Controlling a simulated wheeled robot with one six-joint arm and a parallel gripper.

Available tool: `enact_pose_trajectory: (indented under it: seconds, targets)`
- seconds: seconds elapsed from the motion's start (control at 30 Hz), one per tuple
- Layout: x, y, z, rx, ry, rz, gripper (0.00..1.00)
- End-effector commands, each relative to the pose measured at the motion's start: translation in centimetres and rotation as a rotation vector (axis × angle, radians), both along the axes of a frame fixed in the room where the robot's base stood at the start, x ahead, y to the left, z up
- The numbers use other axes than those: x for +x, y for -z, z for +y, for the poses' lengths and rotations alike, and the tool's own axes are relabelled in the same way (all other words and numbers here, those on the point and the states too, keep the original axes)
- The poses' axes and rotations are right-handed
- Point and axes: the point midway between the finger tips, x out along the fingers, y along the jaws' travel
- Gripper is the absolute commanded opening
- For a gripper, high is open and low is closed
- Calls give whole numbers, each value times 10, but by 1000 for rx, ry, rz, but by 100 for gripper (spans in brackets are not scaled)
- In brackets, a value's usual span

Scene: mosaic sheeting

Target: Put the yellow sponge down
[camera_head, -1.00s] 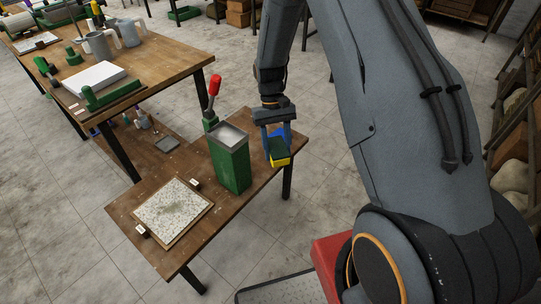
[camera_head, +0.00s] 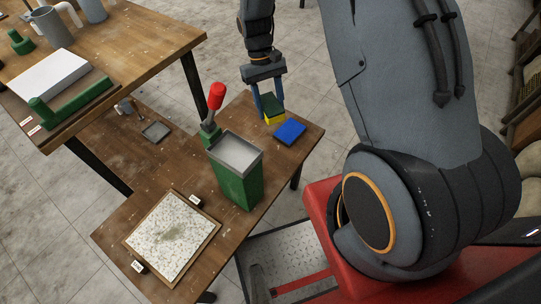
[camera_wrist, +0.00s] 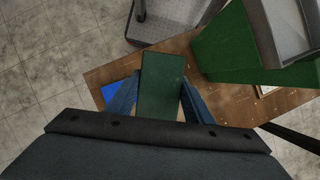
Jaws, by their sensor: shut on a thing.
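The yellow sponge (camera_head: 274,119) has a dark green top and is held between the two blue fingers of my gripper (camera_head: 270,105). In the wrist view its green face (camera_wrist: 162,85) fills the space between the fingers (camera_wrist: 163,100). The gripper points down at the right end of the low wooden table. The sponge is over or close to the tabletop; I cannot tell whether it touches. A flat blue pad (camera_head: 290,132) lies on the table just right of the sponge, and its corner shows in the wrist view (camera_wrist: 118,93).
A green bin with a grey top (camera_head: 236,178) stands left of the gripper. A red-handled tool (camera_head: 216,97) stands behind it. A speckled mosaic board (camera_head: 172,237) lies at the table's near left. Bare wood (camera_head: 234,114) lies between tool and sponge.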

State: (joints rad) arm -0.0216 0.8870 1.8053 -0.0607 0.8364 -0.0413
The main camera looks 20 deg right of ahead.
Motion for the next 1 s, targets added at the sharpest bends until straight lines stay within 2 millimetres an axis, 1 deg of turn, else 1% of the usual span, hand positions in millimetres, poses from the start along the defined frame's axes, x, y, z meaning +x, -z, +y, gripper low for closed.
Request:
enact_pose_trajectory:
  seconds: [0.03,0.1,0.3,0.4,0.53,0.77,0.87,1.0]
  targets:
    - [-3,20,0,-2,-40,3,25]
    - [-7,39,1,-6,-106,3,25]
    - [-21,87,0,-6,-290,3,25]
    - [-27,106,0,-2,-370,4,25]
    - [-32,124,0,3,-452,4,25]
    - [-38,139,0,9,-512,8,25]
    - [-39,152,-1,11,-516,10,25]
    - [-39,175,-1,11,-516,10,25]
